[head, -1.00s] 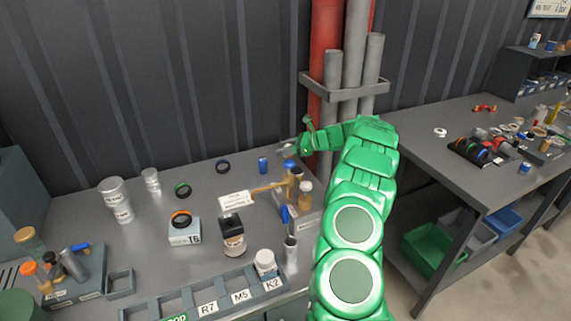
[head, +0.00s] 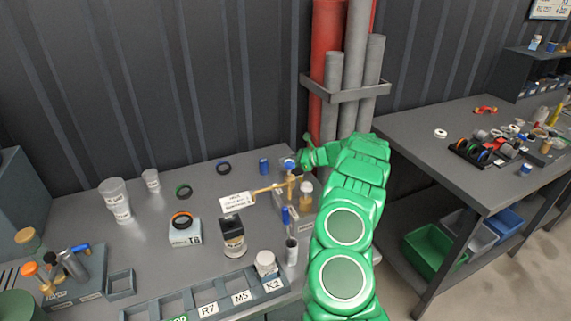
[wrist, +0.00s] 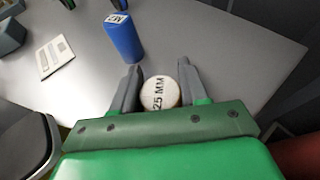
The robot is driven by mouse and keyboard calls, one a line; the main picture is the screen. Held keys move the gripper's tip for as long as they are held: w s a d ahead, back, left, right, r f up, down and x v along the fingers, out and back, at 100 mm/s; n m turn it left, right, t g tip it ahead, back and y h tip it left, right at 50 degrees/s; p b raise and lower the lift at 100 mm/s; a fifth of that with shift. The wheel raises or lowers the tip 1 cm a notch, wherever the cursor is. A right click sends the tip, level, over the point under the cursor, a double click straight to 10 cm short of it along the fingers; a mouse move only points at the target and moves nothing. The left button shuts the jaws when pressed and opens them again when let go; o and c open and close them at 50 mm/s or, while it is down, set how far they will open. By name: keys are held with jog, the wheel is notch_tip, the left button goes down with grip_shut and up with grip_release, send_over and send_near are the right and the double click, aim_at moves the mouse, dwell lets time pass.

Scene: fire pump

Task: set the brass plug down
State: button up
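In the wrist view my gripper (wrist: 160,84) has its two grey fingers on either side of a round, pale-topped piece (wrist: 160,94) marked "25 MM". The fingers appear to touch both its sides. I take it for the brass plug, though its brass sides do not show. A grey bench top (wrist: 225,45) lies under it; whether the plug touches the bench cannot be told. In the head view my gripper (head: 297,164) is at the bench's back right, its fingers small and partly hidden.
A blue cylinder (wrist: 123,38) stands just beyond the fingers; it also shows in the head view (head: 263,166). Grey pipes (head: 350,80) rise behind.

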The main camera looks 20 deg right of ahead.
jog(key=o, duration=0.5)
jog(key=shift+c, duration=0.2)
jog(key=shift+r, duration=0.1)
jog(key=v, duration=1.2)
jog(key=shift+r, duration=0.1)
